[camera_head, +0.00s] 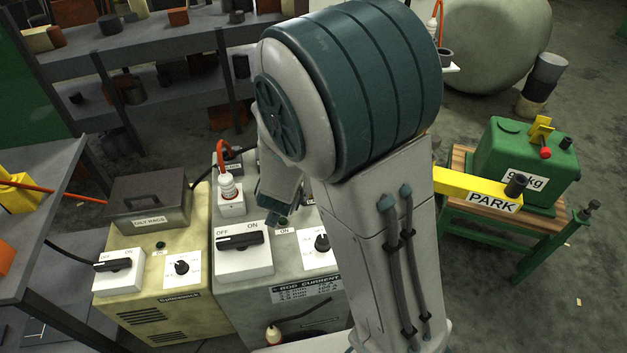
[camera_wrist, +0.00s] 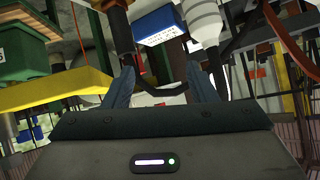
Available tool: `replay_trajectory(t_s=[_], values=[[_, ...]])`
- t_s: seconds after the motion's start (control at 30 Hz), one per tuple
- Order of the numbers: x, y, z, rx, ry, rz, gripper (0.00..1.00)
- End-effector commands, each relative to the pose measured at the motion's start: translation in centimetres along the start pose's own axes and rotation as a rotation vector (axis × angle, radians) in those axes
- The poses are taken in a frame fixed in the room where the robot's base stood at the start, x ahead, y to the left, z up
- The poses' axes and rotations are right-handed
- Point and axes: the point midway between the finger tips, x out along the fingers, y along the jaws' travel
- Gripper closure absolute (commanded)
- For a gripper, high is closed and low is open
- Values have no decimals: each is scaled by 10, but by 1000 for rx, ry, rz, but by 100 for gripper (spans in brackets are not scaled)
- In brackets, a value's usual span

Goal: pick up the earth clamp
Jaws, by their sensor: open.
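I cannot tell for sure which thing is the earth clamp. A yellow piece (camera_head: 20,193) with a red rod lies on the grey bench at the left edge. Another small yellow piece (camera_head: 541,128) with a red knob sits on the green block at the right. My gripper (camera_head: 278,212) is mostly hidden behind my arm in the head view, near the middle welding machine. In the wrist view, my gripper (camera_wrist: 163,88) is open, with its two dark fingers apart. A dark curved cable or handle (camera_wrist: 162,91) shows between or beyond the fingers, and its contact is unclear.
A cream machine (camera_head: 150,300) carries a dark oily-rags box (camera_head: 150,200). The grey machine (camera_head: 245,290) beside it has switches and a white-and-red plug (camera_head: 228,186). A yellow PARK beam (camera_head: 475,188) and green block (camera_head: 505,165) stand right. Shelves (camera_head: 130,50) line the back.

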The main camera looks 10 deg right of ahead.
Motion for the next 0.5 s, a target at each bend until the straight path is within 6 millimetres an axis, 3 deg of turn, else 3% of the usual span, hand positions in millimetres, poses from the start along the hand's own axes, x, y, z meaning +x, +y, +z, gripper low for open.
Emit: replay_trajectory(t_s=[0.23, 0.5], values=[[3, 18, -9, -77, 312, 197, 48], [2, 26, -8, -108, 425, 259, 48]])
